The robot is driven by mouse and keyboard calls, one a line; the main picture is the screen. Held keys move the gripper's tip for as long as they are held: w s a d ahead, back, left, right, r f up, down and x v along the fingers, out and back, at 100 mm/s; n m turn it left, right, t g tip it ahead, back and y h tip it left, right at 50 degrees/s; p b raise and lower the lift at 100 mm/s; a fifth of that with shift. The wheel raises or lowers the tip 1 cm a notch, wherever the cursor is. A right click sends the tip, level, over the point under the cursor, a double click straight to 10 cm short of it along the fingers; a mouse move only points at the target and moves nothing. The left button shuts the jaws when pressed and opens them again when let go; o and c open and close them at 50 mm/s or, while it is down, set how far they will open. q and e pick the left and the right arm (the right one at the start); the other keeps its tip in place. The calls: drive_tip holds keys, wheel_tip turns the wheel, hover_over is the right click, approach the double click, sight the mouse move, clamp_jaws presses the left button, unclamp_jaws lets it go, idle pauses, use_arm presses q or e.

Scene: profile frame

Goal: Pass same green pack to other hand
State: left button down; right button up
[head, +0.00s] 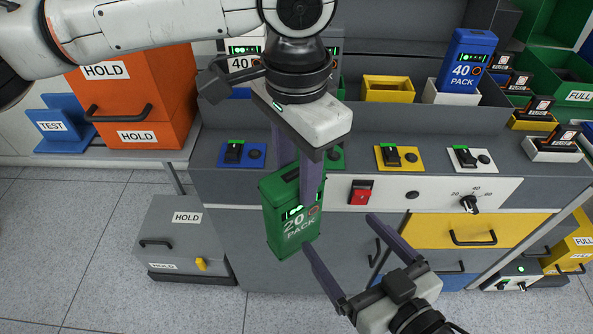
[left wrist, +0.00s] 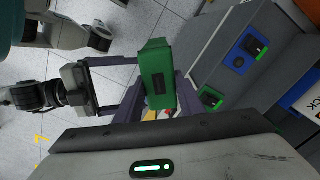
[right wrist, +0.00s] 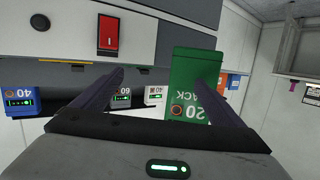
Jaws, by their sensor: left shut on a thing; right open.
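The green pack (head: 290,220), marked "20 PACK", hangs upright in front of the grey console. My left gripper (head: 298,188) comes down from above and is shut on its upper part. The pack also shows between the left fingers in the left wrist view (left wrist: 157,75). My right gripper (head: 340,234) is open and empty, low and to the right of the pack, with its fingers pointing towards it. In the right wrist view the pack (right wrist: 195,85) appears ahead, close to the right-hand finger. Whether that finger touches it I cannot tell.
Behind is the console with a red switch (head: 361,191) and a dial (head: 469,203). A blue "40 PACK" (head: 467,60) stands at the back right. The floor (head: 90,250) at the front left is clear.

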use_arm(q)
drive_tip(key=c, duration=1.8)
unclamp_jaws()
drive_tip(key=shift+c, duration=0.2)
clamp_jaws()
use_arm(e)
drive_tip(key=s+d+f+m+g+h, duration=0.1)
drive_tip(key=s+d+f, duration=0.1)
drive_tip(key=f, duration=0.5)
drive_tip(key=s+d+f+m+g+h, duration=0.1)
drive_tip(key=s+d+f+g+h, duration=0.1)
drive_tip(key=f, duration=0.6)
drive_tip(key=s+d+f+m+g+h, duration=0.1)
drive_tip(key=s+d+f+h, duration=0.1)
drive_tip(key=d+f, duration=0.3)
wheel_tip(320, 180, down, 2)
drive_tip(key=shift+s+f+g, duration=0.15)
drive_tip(key=shift+s+g, duration=0.15)
drive_tip(key=shift+s, duration=0.45)
